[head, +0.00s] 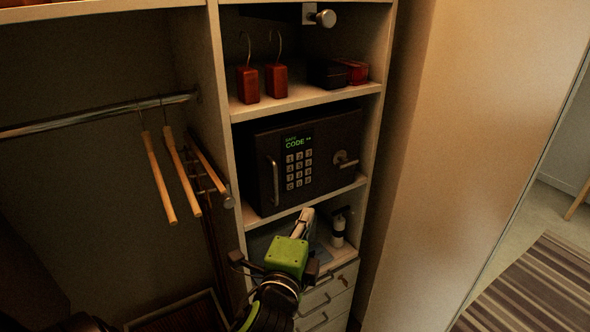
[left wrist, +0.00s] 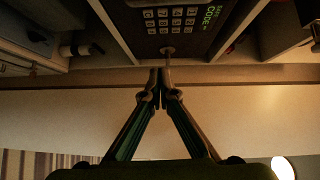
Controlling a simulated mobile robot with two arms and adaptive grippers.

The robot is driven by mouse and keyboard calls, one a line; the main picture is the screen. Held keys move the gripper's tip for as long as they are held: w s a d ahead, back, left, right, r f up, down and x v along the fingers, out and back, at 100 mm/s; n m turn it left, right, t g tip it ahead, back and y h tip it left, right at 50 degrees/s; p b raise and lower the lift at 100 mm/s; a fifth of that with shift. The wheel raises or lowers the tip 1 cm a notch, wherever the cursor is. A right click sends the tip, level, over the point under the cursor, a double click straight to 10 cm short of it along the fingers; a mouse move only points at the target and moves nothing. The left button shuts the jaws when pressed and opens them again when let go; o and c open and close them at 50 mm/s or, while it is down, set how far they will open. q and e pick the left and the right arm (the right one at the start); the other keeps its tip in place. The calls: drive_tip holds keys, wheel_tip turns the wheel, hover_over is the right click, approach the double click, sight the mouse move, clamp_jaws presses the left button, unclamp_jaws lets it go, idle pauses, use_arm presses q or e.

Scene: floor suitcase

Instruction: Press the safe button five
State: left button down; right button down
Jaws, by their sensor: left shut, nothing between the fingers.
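The dark safe (head: 262,180) stands on the middle shelf of the closet. Its front has a keypad (head: 299,170) of pale keys under a green "SAFE CODE" display (head: 298,142). The button five (head: 299,167) is in the middle column, second row. My left gripper (head: 305,219) is shut and empty, in front of and below the safe, apart from the keypad. In the left wrist view its closed fingertips (left wrist: 160,76) point toward the safe front, with the keypad (left wrist: 172,27) appearing inverted beyond them. My right gripper is not in view.
A bar handle (head: 274,180) and a round knob (head: 344,160) stick out beside the keypad. Wooden hangers (head: 160,178) hang at left. Red blocks (head: 248,84) sit on the shelf above. A bottle (head: 338,230) and drawers (head: 326,298) are below.

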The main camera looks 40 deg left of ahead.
use_arm(q)
drive_tip(key=r, duration=0.2)
drive_tip(key=s+r, duration=0.1)
drive_tip(key=shift+a+y, duration=0.4)
drive_tip(key=shift+f, duration=0.1)
drive_tip(key=b, duration=0.4)
approach(305, 163)
drive_tip(key=w+d, duration=0.1)
drive_tip(key=w, duration=0.3)
drive_tip(key=shift+w+a+f+p, duration=0.1)
drive_tip(key=shift+a+p, duration=0.15)
drive_tip(key=shift+a, duration=0.3)
drive_tip(key=shift+w+a+f+p, duration=0.1)
drive_tip(key=shift+a+p, duration=0.1)
drive_tip(key=shift+a, duration=0.35)
drive_tip(key=shift+w+a, duration=0.2)
drive_tip(key=shift+a, duration=0.4)
